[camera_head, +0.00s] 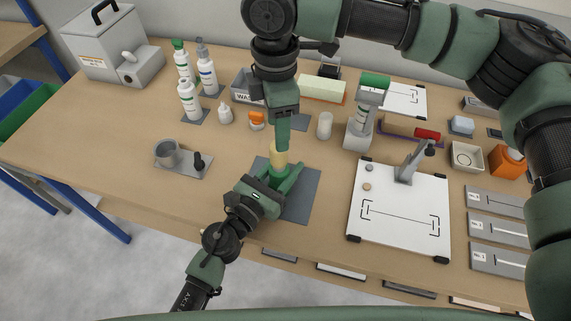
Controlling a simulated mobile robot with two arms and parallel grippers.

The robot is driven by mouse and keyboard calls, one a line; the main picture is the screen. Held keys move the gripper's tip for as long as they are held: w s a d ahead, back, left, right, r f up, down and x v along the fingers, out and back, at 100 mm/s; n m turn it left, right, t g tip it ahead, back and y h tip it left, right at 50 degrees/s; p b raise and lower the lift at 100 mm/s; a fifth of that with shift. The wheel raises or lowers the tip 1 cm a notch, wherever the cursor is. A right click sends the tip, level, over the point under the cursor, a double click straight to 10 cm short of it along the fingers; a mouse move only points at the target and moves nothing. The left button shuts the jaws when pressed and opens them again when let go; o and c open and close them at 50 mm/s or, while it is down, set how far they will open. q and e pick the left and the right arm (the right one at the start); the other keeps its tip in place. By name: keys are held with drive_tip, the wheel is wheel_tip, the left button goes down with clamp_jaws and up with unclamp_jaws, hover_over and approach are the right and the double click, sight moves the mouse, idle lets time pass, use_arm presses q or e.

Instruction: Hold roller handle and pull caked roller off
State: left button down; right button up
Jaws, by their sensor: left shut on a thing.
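A pale yellow roller (279,154) stands up over the dark grey mat (301,203), with a green part at its lower end, probably the handle. My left gripper (281,176) reaches in from the lower left and is shut on this green lower part. My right gripper (282,146) comes down from above, with its fingers at the top of the yellow roller. I see those fingers edge-on, so whether they touch or grip it is unclear. The fingers hide part of the roller's top.
A white board (399,231) with a grey stand lies to the right. A grey cup (166,154) on a plate is at left; bottles (189,102) stand behind it. An orange-capped jar (256,121) and a white cylinder (324,125) stand just behind the mat.

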drive_tip(key=shift+f, duration=3.35)
clamp_jaws()
drive_tip(key=shift+r, duration=0.4)
drive_tip(key=shift+r, duration=0.65)
drive_tip(key=shift+r, duration=2.85)
